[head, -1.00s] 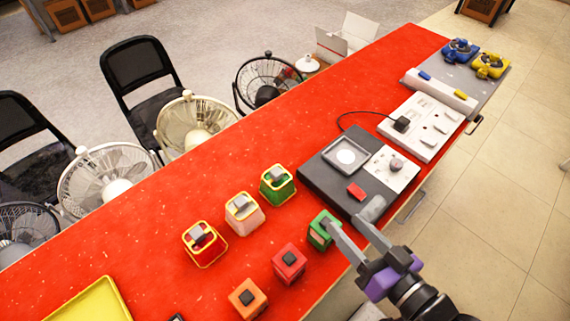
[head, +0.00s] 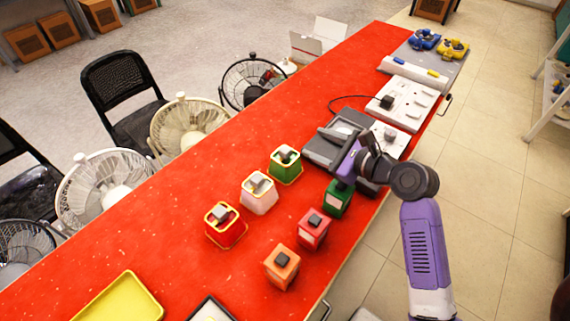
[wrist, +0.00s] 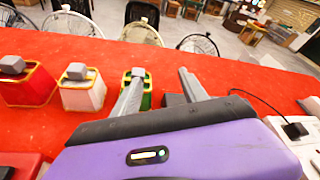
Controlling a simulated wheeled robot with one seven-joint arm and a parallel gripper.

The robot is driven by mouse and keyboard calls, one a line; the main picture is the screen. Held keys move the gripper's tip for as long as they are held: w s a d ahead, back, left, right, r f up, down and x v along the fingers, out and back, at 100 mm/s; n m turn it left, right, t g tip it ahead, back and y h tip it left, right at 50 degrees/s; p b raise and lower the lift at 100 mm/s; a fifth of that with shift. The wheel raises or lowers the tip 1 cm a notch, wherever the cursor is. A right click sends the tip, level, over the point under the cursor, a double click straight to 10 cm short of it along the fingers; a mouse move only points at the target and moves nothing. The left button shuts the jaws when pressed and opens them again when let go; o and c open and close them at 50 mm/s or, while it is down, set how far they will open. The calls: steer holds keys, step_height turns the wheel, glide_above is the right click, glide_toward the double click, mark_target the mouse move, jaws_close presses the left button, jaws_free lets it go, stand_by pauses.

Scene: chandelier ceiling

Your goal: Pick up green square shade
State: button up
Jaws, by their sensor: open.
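A green square shade with a yellow rim (head: 285,168) and a grey knob stands on the red table (head: 215,150). It also shows in the wrist view (wrist: 147,99), partly hidden behind my left finger. A darker green block (head: 338,199) sits nearer the table's front edge, close below my gripper. My gripper (head: 322,146) is open and empty, above the table near the dark panel, to the right of the yellow-rimmed shade. Its two grey fingers in the wrist view (wrist: 161,74) point away across the table.
White (head: 258,193) and red (head: 225,226) yellow-rimmed shades stand left of the green one. Red (head: 313,229) and orange (head: 281,266) blocks stand in front. A dark panel (head: 318,153) and white panel (head: 402,103) lie to the right. Fans stand behind the table.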

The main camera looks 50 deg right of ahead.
mark_target(287, 150)
steer(key=shift+w+a+f+m+y, duration=0.35)
steer(key=shift+w+a+f+m, duration=0.3)
steer(key=shift+w, duration=0.5)
steer(key=shift+w+a+f+m+y, duration=0.4)
steer(key=shift+w+f+m, duration=0.15)
steer(key=shift+w+f, duration=0.5)
steer(key=shift+w+a+f+m+y, duration=0.4)
steer(key=shift+w+f+m, duration=0.2)
steer(key=shift+w, duration=0.7)
jaws_close()
